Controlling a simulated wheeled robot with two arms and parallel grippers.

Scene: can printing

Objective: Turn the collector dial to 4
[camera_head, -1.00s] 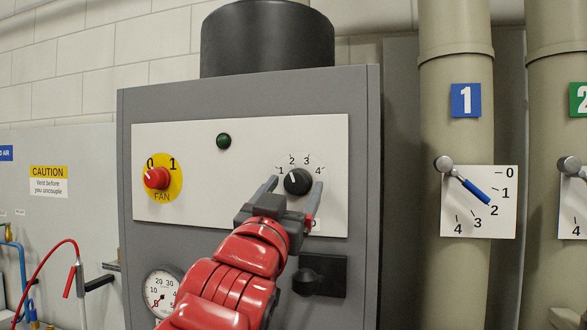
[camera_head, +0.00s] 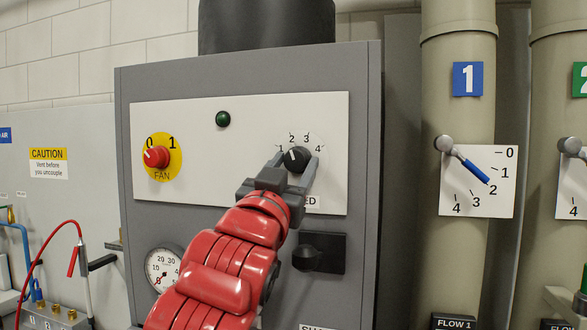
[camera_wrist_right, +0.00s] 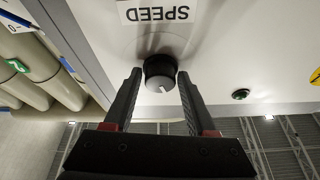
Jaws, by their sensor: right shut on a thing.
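The collector dial (camera_head: 297,160) is a black round knob on the white panel, with printed marks 1 to 4 around its top. Its white pointer line faces up and left, toward the 1–2 side. The dial also shows in the wrist view (camera_wrist_right: 160,71), seen upside down below a SPEED label. My right gripper (camera_head: 298,156) is shut on the dial, one finger on each side. In the wrist view both fingertips (camera_wrist_right: 161,76) sit against the knob's sides. The fingers and hand hide the lower part of the scale. My left gripper is not in view.
On the same panel are a red FAN knob (camera_head: 156,157) on a yellow disc and a dark green lamp (camera_head: 223,119). A black latch (camera_head: 311,256) and a pressure gauge (camera_head: 163,269) sit below. Pipe 1 with a blue-handled lever (camera_head: 472,169) stands to the right.

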